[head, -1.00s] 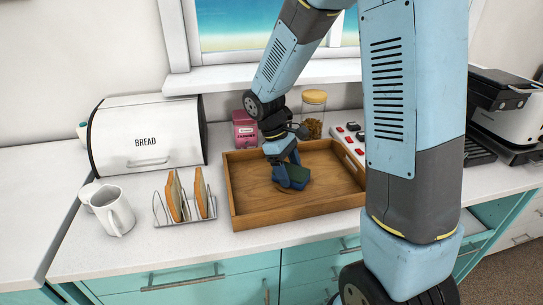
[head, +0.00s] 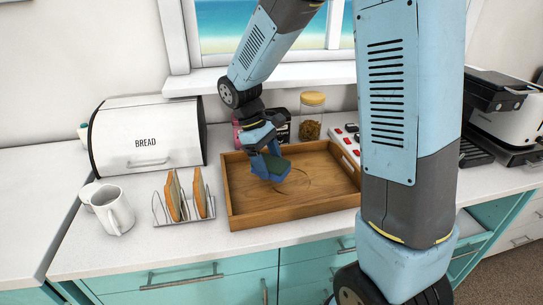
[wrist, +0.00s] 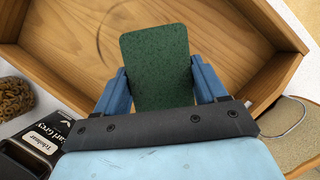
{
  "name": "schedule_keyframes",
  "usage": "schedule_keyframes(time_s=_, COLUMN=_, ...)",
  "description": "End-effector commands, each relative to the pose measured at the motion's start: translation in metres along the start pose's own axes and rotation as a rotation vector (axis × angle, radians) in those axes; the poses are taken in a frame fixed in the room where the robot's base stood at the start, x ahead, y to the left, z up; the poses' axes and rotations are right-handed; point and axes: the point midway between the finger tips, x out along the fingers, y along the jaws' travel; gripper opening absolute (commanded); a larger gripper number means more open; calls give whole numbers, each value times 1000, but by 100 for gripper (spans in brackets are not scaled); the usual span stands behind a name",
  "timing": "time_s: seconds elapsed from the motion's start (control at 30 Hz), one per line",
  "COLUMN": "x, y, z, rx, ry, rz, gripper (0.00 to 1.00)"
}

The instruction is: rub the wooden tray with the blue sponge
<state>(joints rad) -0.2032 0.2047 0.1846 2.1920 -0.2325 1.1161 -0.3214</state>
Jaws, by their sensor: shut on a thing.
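The wooden tray (head: 236,218) lies on the white counter with its floor mostly bare. A thin dark curved mark shows on its floor, to the right of the sponge. My gripper (head: 264,162) reaches down over the tray's left back part. It is shut on the blue sponge (head: 271,168), which has a dark green top face. In the wrist view the sponge (wrist: 155,60) sits between the two blue fingers (wrist: 159,72), green face showing. Its underside is hidden, so I cannot tell whether it touches the tray floor (wrist: 225,35).
A toast rack with bread slices (head: 174,197) stands close left of the tray. A white jug (head: 113,211) and a bread bin (head: 148,137) are farther left. A lidded jar (head: 311,118) and a box (head: 280,124) stand behind the tray. A switched strip (head: 347,140) lies behind right.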

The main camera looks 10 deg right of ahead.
Motion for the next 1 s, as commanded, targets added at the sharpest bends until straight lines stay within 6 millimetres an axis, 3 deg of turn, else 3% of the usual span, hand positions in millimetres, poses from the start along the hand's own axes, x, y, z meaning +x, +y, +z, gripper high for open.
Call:
schedule_keyframes(time_s=0.4, x=-32, y=0, z=14, rx=1, ry=1, rz=1, gripper=47)
schedule_keyframes(time_s=1.0, x=-34, y=0, z=14, rx=0, ry=0, rz=0, gripper=47)
